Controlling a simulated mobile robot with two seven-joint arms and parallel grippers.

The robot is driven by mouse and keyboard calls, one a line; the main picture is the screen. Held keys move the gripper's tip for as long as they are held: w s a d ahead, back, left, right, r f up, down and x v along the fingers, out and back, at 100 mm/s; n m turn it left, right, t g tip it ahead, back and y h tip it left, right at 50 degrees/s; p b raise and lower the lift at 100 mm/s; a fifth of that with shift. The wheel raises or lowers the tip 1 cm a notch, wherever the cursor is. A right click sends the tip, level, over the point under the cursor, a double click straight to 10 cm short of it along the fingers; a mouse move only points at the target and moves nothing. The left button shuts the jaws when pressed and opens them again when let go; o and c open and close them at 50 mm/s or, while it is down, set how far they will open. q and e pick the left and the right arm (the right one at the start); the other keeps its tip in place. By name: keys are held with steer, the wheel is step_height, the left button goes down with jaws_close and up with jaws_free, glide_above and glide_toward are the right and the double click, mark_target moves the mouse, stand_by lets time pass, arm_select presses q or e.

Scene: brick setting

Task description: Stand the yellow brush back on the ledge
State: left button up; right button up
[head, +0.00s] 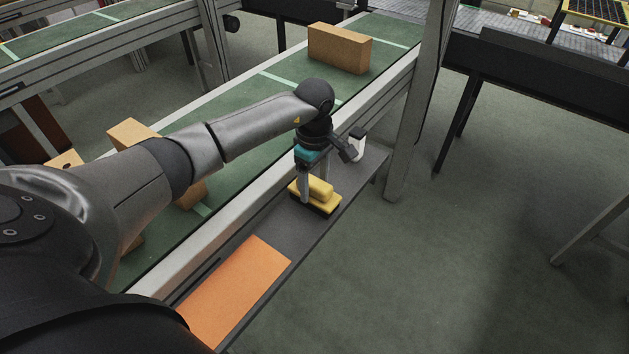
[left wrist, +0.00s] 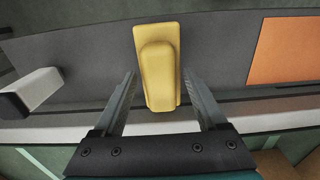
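The yellow brush (head: 318,192) sits on the dark grey ledge (head: 352,186) beside the conveyor, its dark underside down and its raised yellow grip on top. The left wrist view shows the brush (left wrist: 158,70) from above. My left gripper (head: 314,182) is just above and around it, pointing down. In the left wrist view its two fingers (left wrist: 158,77) are apart, one on each side of the brush's near part, with small gaps visible. Part of the brush is hidden behind a finger in the head view. My right gripper is in neither view.
An orange sheet (head: 238,290) lies on the ledge nearer me. A white-and-black object (head: 357,146) stands at the ledge's far end. Cardboard boxes (head: 339,49) sit on the green conveyor (head: 260,125). The floor right of the ledge is clear.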

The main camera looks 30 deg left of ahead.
mark_target(315, 181)
arm_select(q)
steer(key=shift+r, duration=0.1)
steer(key=shift+r, duration=0.35)
step_height(315, 181, up, 12)
steer(key=p, duration=0.2)
steer(key=shift+f, duration=0.25)
stand_by(0.9)
